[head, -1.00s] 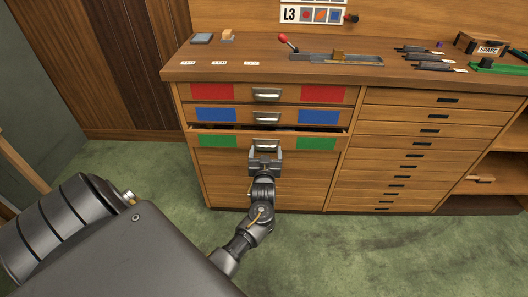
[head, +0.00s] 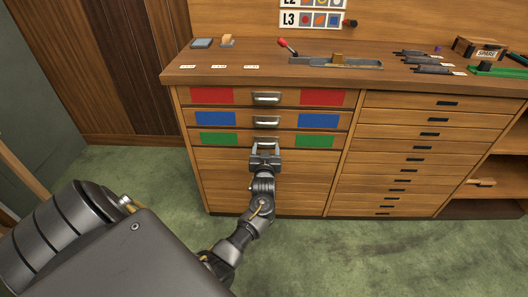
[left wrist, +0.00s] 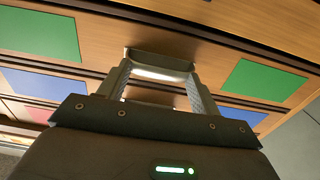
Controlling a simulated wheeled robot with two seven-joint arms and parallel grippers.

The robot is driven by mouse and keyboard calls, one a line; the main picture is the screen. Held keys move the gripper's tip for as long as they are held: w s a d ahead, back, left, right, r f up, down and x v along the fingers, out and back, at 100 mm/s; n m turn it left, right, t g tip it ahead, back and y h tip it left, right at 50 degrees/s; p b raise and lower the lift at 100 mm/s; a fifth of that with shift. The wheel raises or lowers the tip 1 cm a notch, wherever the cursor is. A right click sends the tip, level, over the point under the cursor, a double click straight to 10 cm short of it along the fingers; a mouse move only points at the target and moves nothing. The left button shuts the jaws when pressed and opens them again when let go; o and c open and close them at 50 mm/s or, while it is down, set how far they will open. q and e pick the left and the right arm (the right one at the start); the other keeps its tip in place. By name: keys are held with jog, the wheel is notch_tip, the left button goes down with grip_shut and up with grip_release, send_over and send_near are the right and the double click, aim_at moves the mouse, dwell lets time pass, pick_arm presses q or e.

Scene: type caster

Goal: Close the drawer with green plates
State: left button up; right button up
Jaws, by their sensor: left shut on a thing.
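The drawer with green plates (head: 286,141) is the third from the top in the left column of the wooden cabinet. Its front looks flush with the drawers around it. Its left green plate (head: 219,139) and right green plate (head: 314,141) show in the head view, and both also show in the left wrist view (left wrist: 45,31) (left wrist: 262,81). My left gripper (head: 265,149) is shut on this drawer's metal handle (left wrist: 160,62), with one finger on each side of it. The handle is partly hidden by the fingers. My right gripper is not in view.
Above are a drawer with blue plates (head: 215,119) and one with red plates (head: 211,96), both shut. The worktop (head: 230,77) overhangs them and bears a red-knobbed lever (head: 285,44) and several tools. Green floor (head: 130,185) lies open to the left.

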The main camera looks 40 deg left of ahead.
pick_arm(q)
jog(key=o, duration=1.1)
jog(key=shift+w+a+r, duration=0.1)
jog(key=shift+a+r, duration=0.05)
jog(key=shift+r, duration=0.05)
jog(key=shift+o, duration=0.7)
jog(key=shift+f, duration=0.15)
jog(key=shift+s+d, duration=0.3)
jog(key=shift+s, duration=0.05)
jog(key=p+v, duration=0.1)
jog(key=v, duration=0.9)
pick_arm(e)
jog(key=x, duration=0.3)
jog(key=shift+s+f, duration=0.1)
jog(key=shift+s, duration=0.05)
